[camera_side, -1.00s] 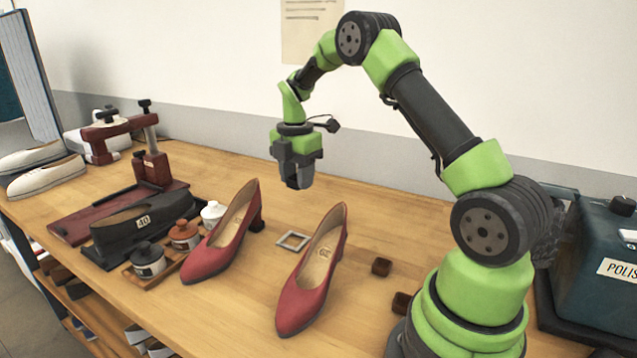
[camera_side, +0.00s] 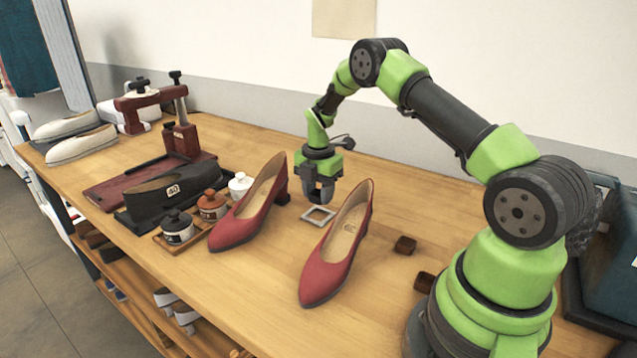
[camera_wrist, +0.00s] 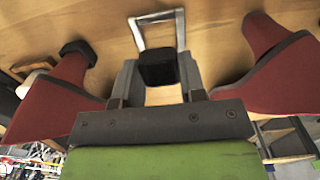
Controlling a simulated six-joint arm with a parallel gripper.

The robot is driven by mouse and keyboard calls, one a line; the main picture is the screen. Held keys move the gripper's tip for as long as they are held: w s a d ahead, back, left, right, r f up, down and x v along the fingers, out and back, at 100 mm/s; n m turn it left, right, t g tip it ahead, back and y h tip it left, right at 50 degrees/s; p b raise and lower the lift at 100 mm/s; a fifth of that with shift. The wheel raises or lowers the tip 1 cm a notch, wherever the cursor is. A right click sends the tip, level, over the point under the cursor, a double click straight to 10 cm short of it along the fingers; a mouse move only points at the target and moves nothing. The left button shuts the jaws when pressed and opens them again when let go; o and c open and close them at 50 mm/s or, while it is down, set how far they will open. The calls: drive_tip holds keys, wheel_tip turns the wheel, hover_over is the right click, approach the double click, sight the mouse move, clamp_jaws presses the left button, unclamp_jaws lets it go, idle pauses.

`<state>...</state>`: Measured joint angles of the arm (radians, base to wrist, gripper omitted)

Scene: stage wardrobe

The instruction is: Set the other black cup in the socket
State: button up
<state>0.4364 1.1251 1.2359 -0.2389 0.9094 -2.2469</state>
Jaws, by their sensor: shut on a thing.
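My gripper (camera_side: 320,197) is shut on a small black cup (camera_wrist: 157,69), which sits between the two grey fingers in the wrist view. In the side view the fingers mostly hide it. A grey square frame (camera_side: 306,217), seemingly the socket, lies on the table just below my gripper. In the wrist view the frame (camera_wrist: 139,33) is just beyond the held cup, with bare wood inside it. The cup appears above the frame; I cannot tell the exact gap. Another black piece (camera_wrist: 78,49) is at the heel of the left red shoe (camera_side: 250,212).
The right red shoe (camera_side: 338,250) stands close beside the frame. Lidded pots (camera_side: 177,227) and a black shoe form (camera_side: 165,193) are at left. Bare wood lies behind the frame.

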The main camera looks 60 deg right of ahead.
sight(318, 204)
drive_tip(key=shift+f, duration=1.7)
drive_tip(key=shift+f, duration=0.35)
idle(0.5)
drive_tip(key=o, duration=1)
drive_tip(key=shift+c, duration=0.2)
drive_tip(key=shift+r, duration=3.5)
